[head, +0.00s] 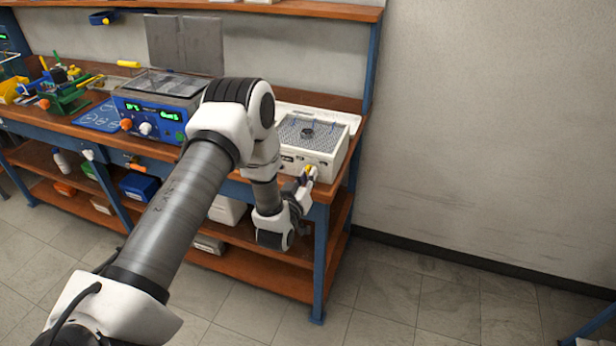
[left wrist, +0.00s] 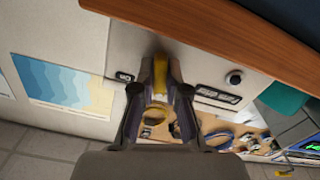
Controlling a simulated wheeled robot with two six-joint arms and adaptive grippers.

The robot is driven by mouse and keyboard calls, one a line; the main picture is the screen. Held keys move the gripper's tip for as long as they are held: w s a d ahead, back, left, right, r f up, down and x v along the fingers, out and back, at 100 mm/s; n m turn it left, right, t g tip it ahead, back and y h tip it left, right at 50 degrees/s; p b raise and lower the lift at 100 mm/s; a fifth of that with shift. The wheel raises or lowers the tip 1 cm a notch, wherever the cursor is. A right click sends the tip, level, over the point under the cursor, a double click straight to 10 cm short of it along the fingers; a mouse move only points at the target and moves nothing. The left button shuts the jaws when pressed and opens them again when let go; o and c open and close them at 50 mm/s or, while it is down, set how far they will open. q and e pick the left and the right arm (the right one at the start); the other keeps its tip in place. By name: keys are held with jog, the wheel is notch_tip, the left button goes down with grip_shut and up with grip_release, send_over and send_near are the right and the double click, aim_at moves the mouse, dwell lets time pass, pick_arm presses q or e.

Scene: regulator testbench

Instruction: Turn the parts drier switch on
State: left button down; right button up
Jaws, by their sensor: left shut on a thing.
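The parts drier (head: 322,150) is a white box with a mesh top at the right end of the bench. My left gripper (head: 307,175) is at the right part of its front face. In the left wrist view, the two dark fingers are closed around a yellow switch piece (left wrist: 161,70) that stands out from the pale front panel (left wrist: 205,62). The fingers hide part of this piece, and I cannot tell which position it is in. A small dark fitting (left wrist: 125,77) sits beside it on the panel. My right gripper is not in view.
A blue machine (head: 150,115) with knobs and green displays stands left of the drier on the wooden bench (head: 60,124). A green vise-like fixture (head: 70,95) is further left. Lower shelves hold bins, including a blue bin (head: 139,187).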

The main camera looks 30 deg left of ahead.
pick_arm(q)
jog(key=m, duration=0.5)
jog(key=shift+m, duration=0.3)
jog(key=m+p, duration=0.1)
jog(key=m, duration=0.4)
jog(key=shift+m, duration=0.4)
jog(key=c, duration=1.2)
grip_release()
jog(key=v, duration=1.2)
